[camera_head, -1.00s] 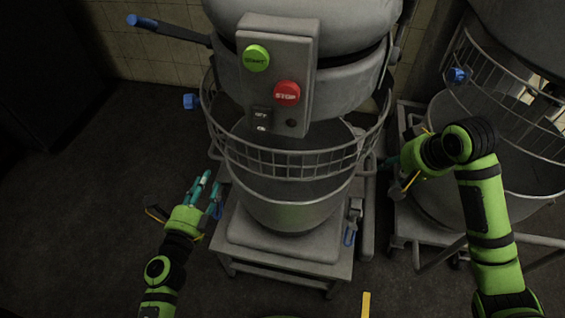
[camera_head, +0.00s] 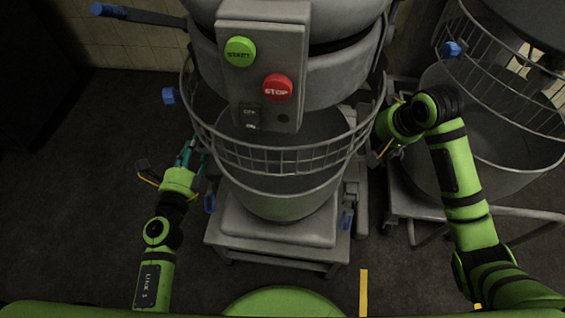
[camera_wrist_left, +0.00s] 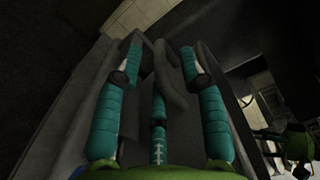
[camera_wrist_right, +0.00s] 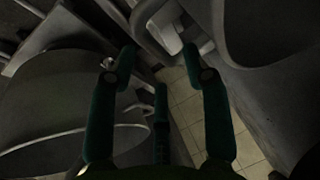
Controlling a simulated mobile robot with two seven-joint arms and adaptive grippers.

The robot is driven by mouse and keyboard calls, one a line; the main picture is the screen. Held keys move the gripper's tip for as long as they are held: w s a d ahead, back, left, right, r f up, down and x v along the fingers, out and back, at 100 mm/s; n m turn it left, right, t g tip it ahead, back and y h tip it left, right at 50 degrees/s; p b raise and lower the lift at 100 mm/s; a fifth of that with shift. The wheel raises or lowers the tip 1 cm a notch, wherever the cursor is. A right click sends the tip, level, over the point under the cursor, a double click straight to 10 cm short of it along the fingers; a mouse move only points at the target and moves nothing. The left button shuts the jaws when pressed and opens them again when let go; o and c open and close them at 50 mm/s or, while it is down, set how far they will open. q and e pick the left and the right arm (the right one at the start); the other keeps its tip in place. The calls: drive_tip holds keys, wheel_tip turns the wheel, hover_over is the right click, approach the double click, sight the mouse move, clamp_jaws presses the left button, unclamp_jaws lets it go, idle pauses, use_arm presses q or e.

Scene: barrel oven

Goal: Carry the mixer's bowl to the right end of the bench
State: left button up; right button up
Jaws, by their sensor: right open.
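The mixer's grey bowl (camera_head: 280,203) stands upright under the mixer head, behind a wire guard (camera_head: 285,160), on the mixer's low base (camera_head: 275,228). My left gripper (camera_head: 187,152) is at the bowl's left side. In the left wrist view its fingers (camera_wrist_left: 162,55) are spread, with a curved grey bar (camera_wrist_left: 170,80) between them; contact cannot be told. My right gripper is mostly hidden behind its wrist in the head view, right of the bowl. In the right wrist view it (camera_wrist_right: 160,55) is open, with a pale grey handle-like part (camera_wrist_right: 165,28) just beyond its fingertips.
A control box with a green START button (camera_head: 240,51) and red STOP button (camera_head: 277,87) hangs in front. A second mixer with its bowl (camera_head: 490,150) stands close at the right. Dark floor (camera_head: 70,200) is free at the left. The bench is not recognisable.

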use_arm(q)
drive_tip(key=shift+w+d, duration=0.15)
drive_tip(key=shift+w, duration=1.5)
use_arm(e)
drive_tip(key=shift+x, duration=1.7)
use_arm(q)
clamp_jaws()
use_arm(e)
clamp_jaws()
